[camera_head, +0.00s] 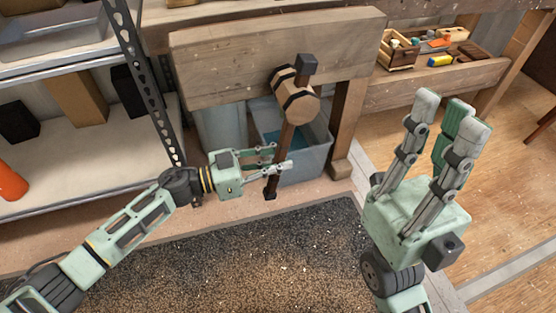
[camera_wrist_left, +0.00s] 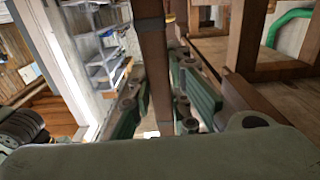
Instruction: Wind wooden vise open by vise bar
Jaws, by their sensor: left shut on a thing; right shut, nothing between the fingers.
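The wooden vise (camera_head: 235,60) is a thick wooden jaw on the front of the bench. A round wooden screw hub (camera_head: 297,96) with dark bands sticks out of it. The vise bar (camera_head: 286,138) passes through the hub and hangs steeply, slightly tilted, with dark end caps at top and bottom. My left gripper (camera_head: 277,160) is shut on the lower part of the bar. In the left wrist view the bar (camera_wrist_left: 152,60) runs between the fingers. My right gripper (camera_head: 450,105) points up at the right, apart from the vise, with nothing in it.
A grey-blue plastic bin (camera_head: 312,157) stands under the bench behind the bar. A bench leg (camera_head: 346,120) is right of it. Metal shelving (camera_head: 70,130) stands at the left. A wooden toolbox (camera_head: 398,50) lies at the back right. A dark speckled mat (camera_head: 230,260) covers the floor in front.

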